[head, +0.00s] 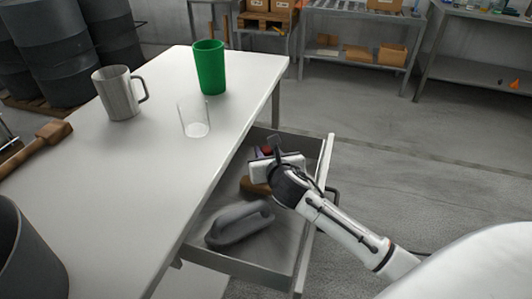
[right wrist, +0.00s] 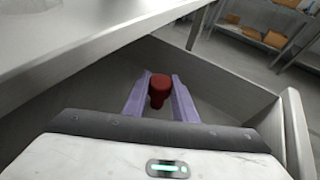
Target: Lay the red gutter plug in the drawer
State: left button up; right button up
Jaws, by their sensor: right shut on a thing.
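The red gutter plug (right wrist: 160,88) is between the two purple fingers of my right gripper (right wrist: 160,95) in the right wrist view. The fingers are shut on it. In the head view my right gripper (head: 265,153) reaches into the far part of the open drawer (head: 286,262), and only a small bit of red shows past the wrist. In the right wrist view the drawer walls (right wrist: 215,75) surround the plug. I cannot tell whether the plug touches the drawer floor. My left gripper is not in view.
A grey handled float (head: 240,224) lies in the near part of the drawer, with a brown object (head: 254,188) beyond it.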

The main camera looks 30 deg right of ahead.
jog(key=shift+f, duration=0.15)
jog(key=o, duration=1)
jog(key=shift+r, duration=0.25)
jog(key=p+v, duration=0.2)
jog(key=v, duration=1)
